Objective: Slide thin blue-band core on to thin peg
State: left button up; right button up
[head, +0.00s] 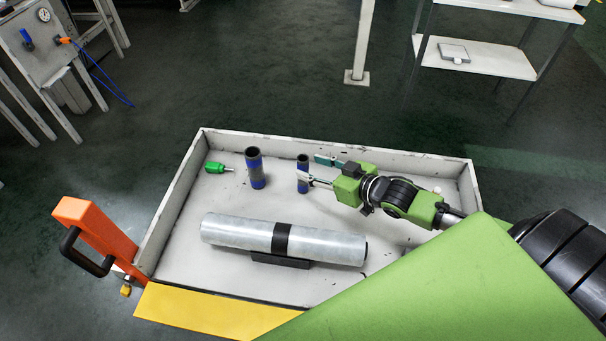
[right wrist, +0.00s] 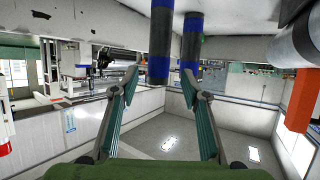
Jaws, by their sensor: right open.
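The thin blue-band core (head: 303,160), dark with blue bands, stands upright in the tray. My right gripper (head: 315,168) is open beside it, coming from the right, with one finger overlapping the core's front in the head view. In the right wrist view, which looks upside down, the nearer core (right wrist: 161,42) lies between the open fingertips (right wrist: 160,70) in the picture; I see no grip on it. A thicker blue-band core (head: 255,170) stands to the left and appears farther off in the wrist view (right wrist: 191,45). I cannot make out the thin peg. My left gripper is not in view.
The white-walled tray (head: 180,205) also holds a green-handled tool (head: 216,167) and a large film roll (head: 240,233) with a black band on a dark support. An orange post with a black handle (head: 92,240) stands at the left. Machinery (right wrist: 85,60) shows behind.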

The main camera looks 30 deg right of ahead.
aim_at(307, 165)
jog(key=x, duration=0.4)
jog(key=shift+w+f+p, duration=0.1)
jog(key=shift+w+p, duration=0.25)
jog(key=shift+w, duration=0.05)
grip_shut()
